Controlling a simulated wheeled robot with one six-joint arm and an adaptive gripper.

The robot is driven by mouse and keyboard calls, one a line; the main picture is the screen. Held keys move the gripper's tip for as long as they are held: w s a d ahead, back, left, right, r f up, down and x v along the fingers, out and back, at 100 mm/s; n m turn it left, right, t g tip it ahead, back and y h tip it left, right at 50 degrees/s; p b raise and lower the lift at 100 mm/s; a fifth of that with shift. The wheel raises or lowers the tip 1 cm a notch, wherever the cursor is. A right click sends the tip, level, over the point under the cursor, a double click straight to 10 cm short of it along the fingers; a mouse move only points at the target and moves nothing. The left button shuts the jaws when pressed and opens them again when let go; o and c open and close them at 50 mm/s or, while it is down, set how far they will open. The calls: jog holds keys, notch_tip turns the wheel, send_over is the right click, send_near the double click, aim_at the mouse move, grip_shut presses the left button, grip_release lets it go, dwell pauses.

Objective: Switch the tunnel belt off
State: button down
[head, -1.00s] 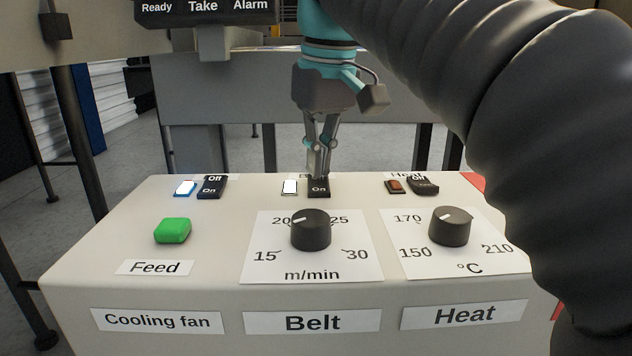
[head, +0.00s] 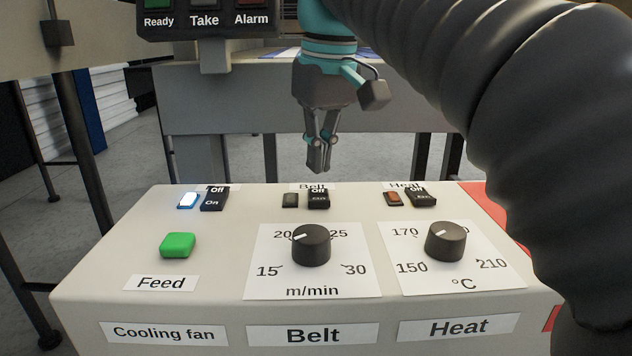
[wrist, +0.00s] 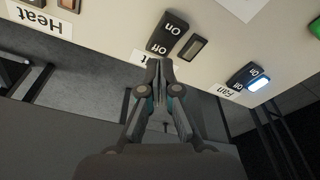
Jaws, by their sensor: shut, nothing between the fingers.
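The belt switch (head: 319,199) is a black rocker marked Off and On, under the small Belt label at the back of the control panel (head: 222,255). Its indicator lamp (head: 290,200), just left of it, is dark. The wrist view also shows the rocker (wrist: 167,33) and its unlit lamp (wrist: 193,46). My gripper (head: 319,170) is shut and empty. In the head view it hangs above and behind the belt switch, apart from it. In the wrist view the closed fingertips (wrist: 160,65) appear just beyond the Off end.
The fan switch (head: 214,199) has a lit white lamp (head: 188,200). The heat switch (head: 423,197) has a dull red lamp (head: 393,199). A green feed button (head: 178,245), the belt knob (head: 311,245) and the heat knob (head: 445,241) stand nearer the front.

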aim_at(318, 191)
jog(key=shift+r, duration=2)
